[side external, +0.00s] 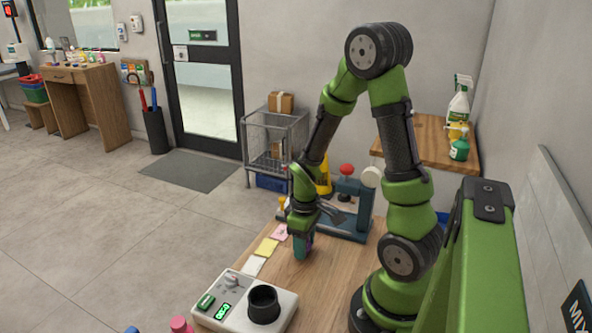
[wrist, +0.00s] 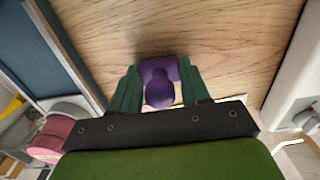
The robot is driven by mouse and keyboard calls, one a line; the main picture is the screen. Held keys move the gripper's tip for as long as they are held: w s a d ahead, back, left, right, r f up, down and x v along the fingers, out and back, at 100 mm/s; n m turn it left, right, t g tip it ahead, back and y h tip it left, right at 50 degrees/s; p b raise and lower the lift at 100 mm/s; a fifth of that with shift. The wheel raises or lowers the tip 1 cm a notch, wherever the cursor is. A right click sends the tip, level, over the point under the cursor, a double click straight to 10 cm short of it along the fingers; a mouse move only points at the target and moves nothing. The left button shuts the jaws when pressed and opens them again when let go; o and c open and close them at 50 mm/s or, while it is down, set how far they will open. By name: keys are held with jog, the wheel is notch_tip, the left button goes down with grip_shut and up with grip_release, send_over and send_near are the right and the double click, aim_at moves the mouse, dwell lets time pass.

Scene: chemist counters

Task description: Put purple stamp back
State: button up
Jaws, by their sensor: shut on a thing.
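The purple stamp (wrist: 159,92) is between the two green fingers of my gripper (wrist: 158,86) in the wrist view, with its rounded knob towards the camera. The gripper is shut on it. In the side external view my gripper (side external: 303,246) points down over the wooden counter, beside the paper notes; only a sliver of purple shows there. I cannot tell whether the stamp touches the counter. A pink stamp-like knob (side external: 180,325) and a blue one (side external: 132,330) are cut off at the bottom edge of the side external view.
A white device with a black cup (side external: 264,304) stands at the counter's front. White, yellow (side external: 266,248) and pink notes lie left of my gripper. A blue press-like device (side external: 350,205) with a red knob stands behind it. Bare wood (side external: 325,278) lies right of the gripper.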

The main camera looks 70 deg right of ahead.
jog(key=shift+f, duration=0.1)
jog(key=o, duration=0.9)
jog(key=shift+c, duration=0.2)
notch_tip(320, 180, up, 12)
jog(key=shift+f, duration=0.2)
jog(key=a+r+m+t+y, duration=0.2)
jog(key=a+r+m+t, duration=0.2)
jog(key=a+r+t, duration=0.3)
jog(key=a+r, duration=0.5)
jog(key=a, duration=0.3)
jog(key=shift+s, duration=0.15)
jog(key=shift+a+r, duration=0.1)
